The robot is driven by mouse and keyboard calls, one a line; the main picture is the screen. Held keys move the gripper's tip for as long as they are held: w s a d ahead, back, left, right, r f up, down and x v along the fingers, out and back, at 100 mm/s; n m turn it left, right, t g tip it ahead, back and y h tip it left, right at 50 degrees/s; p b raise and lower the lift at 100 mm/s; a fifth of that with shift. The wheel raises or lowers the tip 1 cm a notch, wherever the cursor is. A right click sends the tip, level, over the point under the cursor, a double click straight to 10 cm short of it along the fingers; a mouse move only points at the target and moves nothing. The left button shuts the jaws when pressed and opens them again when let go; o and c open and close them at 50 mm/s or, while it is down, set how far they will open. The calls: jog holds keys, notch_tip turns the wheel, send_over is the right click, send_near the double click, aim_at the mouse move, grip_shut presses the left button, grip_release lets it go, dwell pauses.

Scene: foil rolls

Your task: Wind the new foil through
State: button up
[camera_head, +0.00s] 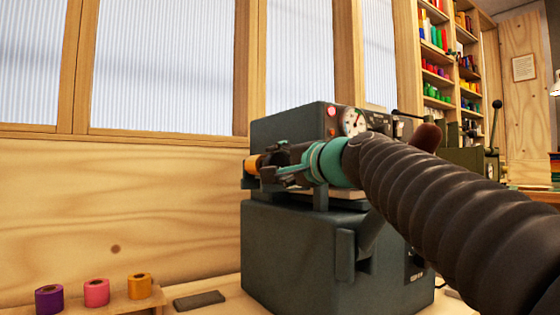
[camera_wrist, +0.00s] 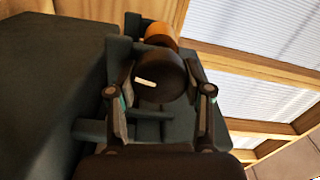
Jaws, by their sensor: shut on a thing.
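The foil machine (camera_head: 310,250) is a dark grey-green box-shaped unit on the bench. An orange-gold foil roll (camera_head: 253,165) sits at its left side; in the wrist view the roll (camera_wrist: 161,36) shows just beyond a dark round knob (camera_wrist: 150,92) with a white mark. My gripper (camera_head: 287,171) reaches in beside the roll. In the wrist view its two fingers (camera_wrist: 161,80) lie on either side of the knob and are shut on it. The white mark is tilted slightly from level. The foil's path through the machine is hidden.
Purple (camera_head: 49,299), pink (camera_head: 96,292) and orange (camera_head: 139,286) rolls stand on a low wooden stand at lower left. A flat dark block (camera_head: 199,300) lies beside it. Shelves of coloured rolls (camera_head: 436,60) stand behind right.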

jog(key=shift+r+m, duration=0.1)
jog(key=shift+m, duration=0.6)
jog(key=o, duration=1.2)
jog(key=v, duration=1.2)
